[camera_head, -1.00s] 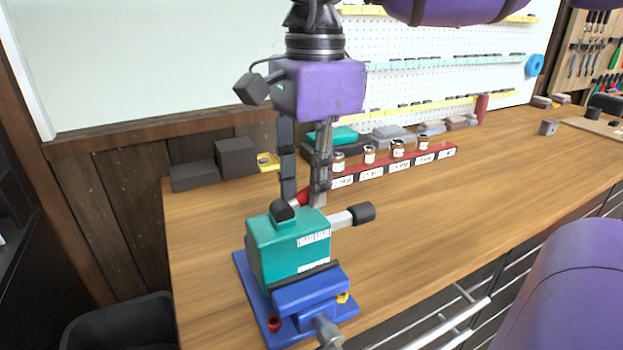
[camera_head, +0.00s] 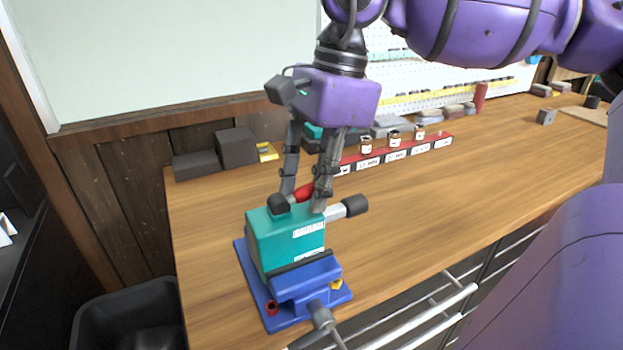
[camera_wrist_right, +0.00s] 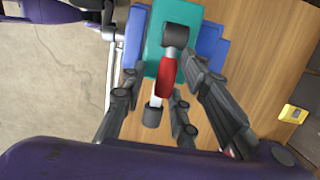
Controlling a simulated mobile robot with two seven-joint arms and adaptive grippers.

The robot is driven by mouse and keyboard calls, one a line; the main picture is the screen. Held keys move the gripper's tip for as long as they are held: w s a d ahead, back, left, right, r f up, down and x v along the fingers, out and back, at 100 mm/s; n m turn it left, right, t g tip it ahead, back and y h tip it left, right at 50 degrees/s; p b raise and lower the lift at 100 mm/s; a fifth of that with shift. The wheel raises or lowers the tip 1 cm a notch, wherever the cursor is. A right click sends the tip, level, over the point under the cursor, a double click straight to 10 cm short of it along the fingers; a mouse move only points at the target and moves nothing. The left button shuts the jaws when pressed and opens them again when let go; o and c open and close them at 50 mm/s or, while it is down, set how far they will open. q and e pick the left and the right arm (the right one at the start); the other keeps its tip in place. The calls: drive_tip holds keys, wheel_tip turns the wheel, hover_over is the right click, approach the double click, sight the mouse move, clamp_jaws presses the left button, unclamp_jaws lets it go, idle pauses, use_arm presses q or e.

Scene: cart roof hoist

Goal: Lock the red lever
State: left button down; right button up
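The red lever (camera_head: 303,191) sits on top of a teal block (camera_head: 284,237), near a black knob (camera_head: 279,204). In the right wrist view the red lever (camera_wrist_right: 166,76) runs from a dark cap (camera_wrist_right: 175,36) and lies between the fingers. My right gripper (camera_head: 304,196) is open above the block, with one finger on each side of the lever. Whether a finger touches it I cannot tell. A light grey bar with a black end (camera_head: 354,206) sticks out to the right of the block. My left gripper is not in view.
The teal block is held on a blue base (camera_head: 268,318) at the front left of the wooden bench (camera_head: 430,205). A red rack with jars (camera_head: 395,157) and dark grey blocks (camera_head: 237,148) stand behind. A black bin (camera_head: 130,315) stands left of the bench. The bench's middle is clear.

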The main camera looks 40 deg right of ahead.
drive_tip(key=shift+w, duration=0.1)
drive_tip(key=shift+r, duration=0.2)
drive_tip(key=v, duration=1.1)
drive_tip(key=shift+r, duration=0.3)
drive_tip(key=shift+d, duration=0.1)
